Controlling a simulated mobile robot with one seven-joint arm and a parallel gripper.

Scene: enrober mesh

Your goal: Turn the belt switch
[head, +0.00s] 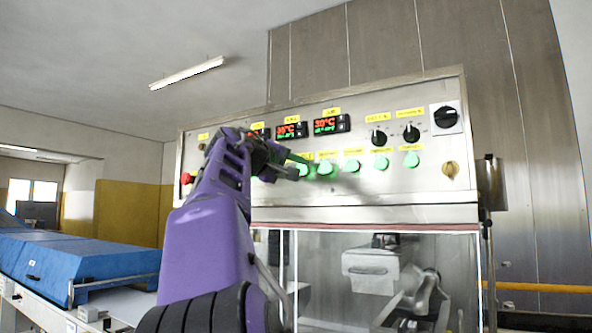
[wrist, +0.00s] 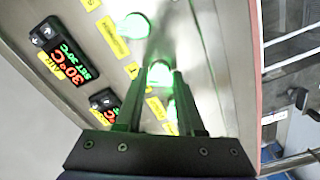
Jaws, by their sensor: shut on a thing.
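A steel control panel (head: 385,195) holds a row of green-lit round switches under yellow labels; the labels are too small to read, so I cannot tell which one is named belt. My gripper (head: 297,166) reaches the left part of this row. In the wrist view my gripper (wrist: 159,72) has its two dark fingers on either side of one green-lit switch (wrist: 160,74), shut on it. The held switch's angle cannot be made out.
Red and green temperature displays (head: 330,124) sit above the row. Black knobs (head: 411,132) and a larger black rotary switch (head: 446,117) are at the upper right. A red button (head: 187,178) is at the left edge. A clear-fronted enclosure (head: 335,285) lies below, and a blue-covered conveyor (head: 75,262) at left.

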